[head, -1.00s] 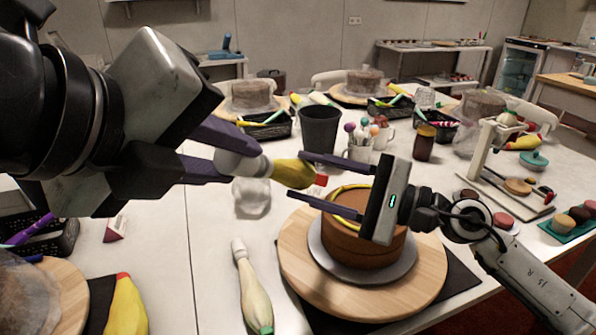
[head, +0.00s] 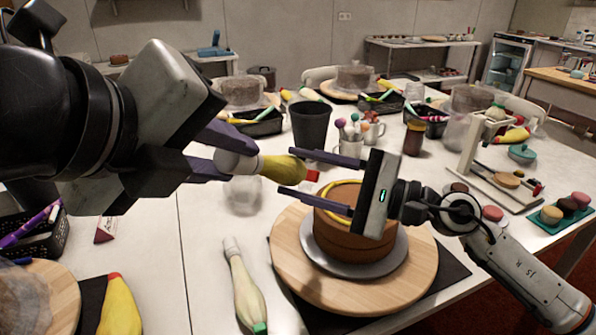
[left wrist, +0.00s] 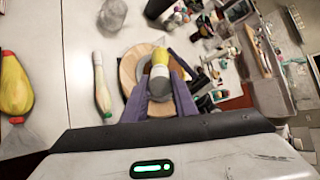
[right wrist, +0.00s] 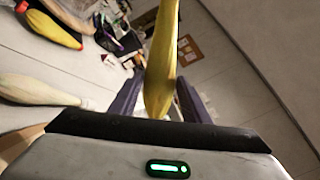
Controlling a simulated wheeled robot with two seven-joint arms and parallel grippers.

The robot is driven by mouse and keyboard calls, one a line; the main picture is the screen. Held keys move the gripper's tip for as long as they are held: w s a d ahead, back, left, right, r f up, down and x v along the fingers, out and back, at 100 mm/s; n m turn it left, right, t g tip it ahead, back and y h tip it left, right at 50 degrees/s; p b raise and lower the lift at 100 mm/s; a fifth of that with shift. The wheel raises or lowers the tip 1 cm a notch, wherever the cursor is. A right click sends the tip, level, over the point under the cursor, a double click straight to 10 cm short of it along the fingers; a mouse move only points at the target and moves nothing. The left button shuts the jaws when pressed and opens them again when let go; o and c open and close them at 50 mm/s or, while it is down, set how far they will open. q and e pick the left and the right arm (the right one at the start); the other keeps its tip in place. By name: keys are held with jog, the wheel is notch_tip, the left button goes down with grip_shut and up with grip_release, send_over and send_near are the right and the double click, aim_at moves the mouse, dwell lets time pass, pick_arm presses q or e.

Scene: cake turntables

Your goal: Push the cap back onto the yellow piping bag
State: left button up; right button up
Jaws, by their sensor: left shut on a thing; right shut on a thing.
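The yellow piping bag (head: 284,168) hangs in the air, lying nearly level above the cake. It also shows in the left wrist view (left wrist: 159,78) and the right wrist view (right wrist: 162,60). My left gripper (head: 218,158) is shut on its pale end. A small red cap (head: 313,176) shows at the bag's narrow right end. The bag hides the cap in the right wrist view, so I cannot tell how far the cap sits on.
A chocolate cake (head: 342,243) with a yellow ring stands on a wooden turntable (head: 290,262) just below. A cream piping bag (head: 245,290) and another yellow bag (head: 122,310) lie on the table. A dark cup (head: 310,124) stands behind.

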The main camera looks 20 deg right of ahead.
pick_arm(q)
jog(key=shift+w+d+f, duration=0.15)
jog(key=shift+w+d, duration=0.05)
dwell(0.9)
jog(key=v, duration=0.8)
dwell(0.9)
jog(key=shift+s+a, duration=0.1)
jog(key=shift+a, duration=0.05)
jog(key=shift+w+d+f+n, duration=0.3)
jog(key=shift+w+d+f, duration=0.45)
jog(key=shift+w+d, duration=0.15)
jog(key=shift+w+d+f, duration=0.15)
jog(key=shift+w+f, duration=0.05)
dwell(0.9)
jog(key=shift+x, duration=1.05)
